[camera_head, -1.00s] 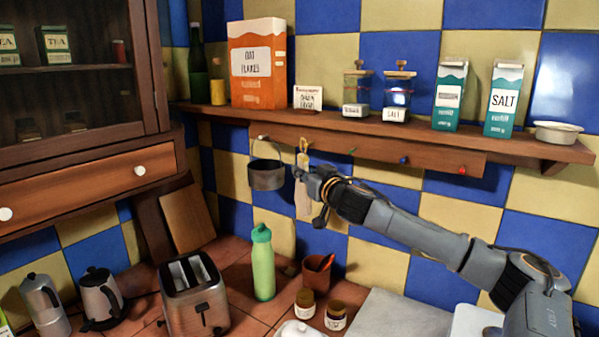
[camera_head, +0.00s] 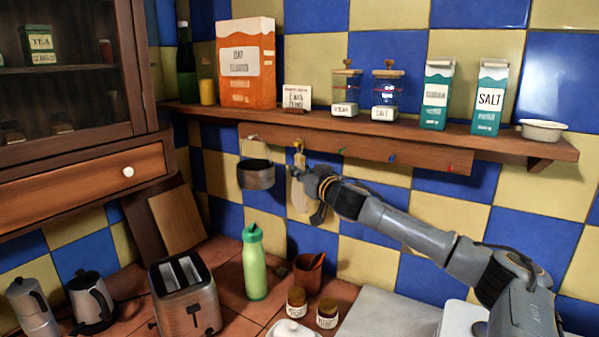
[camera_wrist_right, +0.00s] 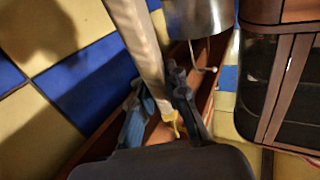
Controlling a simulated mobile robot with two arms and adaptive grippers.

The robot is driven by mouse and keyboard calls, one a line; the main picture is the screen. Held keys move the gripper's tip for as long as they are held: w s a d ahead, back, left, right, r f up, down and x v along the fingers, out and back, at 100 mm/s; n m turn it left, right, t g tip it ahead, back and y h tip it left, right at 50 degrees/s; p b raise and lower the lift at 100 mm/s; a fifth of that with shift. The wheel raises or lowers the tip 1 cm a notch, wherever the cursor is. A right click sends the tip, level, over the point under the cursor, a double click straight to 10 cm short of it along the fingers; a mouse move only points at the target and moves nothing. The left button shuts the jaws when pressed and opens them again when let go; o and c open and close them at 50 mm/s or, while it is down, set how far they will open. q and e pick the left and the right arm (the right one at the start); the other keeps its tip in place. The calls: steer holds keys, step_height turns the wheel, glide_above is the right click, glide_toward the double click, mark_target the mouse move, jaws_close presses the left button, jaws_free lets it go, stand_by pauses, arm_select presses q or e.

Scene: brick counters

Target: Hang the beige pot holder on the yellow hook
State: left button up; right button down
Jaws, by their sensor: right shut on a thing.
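The beige pot holder (camera_head: 297,194) hangs below the wall rail, seen nearly edge-on. My right gripper (camera_head: 308,177) is shut on its upper part; in the wrist view the holder (camera_wrist_right: 137,42) runs up from between the fingers (camera_wrist_right: 160,108). The yellow hook (camera_head: 299,146) is on the rail just above the holder's top. The hook (camera_wrist_right: 174,122) also shows close by the fingertips in the wrist view. The fingers partly hide the holder's top, and I cannot tell whether its loop is around the hook. My left gripper is not in view.
A metal pot (camera_head: 256,175) hangs from the rail close left of the holder. Green (camera_head: 342,152), blue (camera_head: 392,159) and red hooks are free to the right. The shelf (camera_head: 400,128) above holds boxes and jars. A green bottle (camera_head: 254,265) and toaster (camera_head: 186,298) stand below.

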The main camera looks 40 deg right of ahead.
stand_by(0.3)
steer(key=c, duration=1.3)
jaws_free()
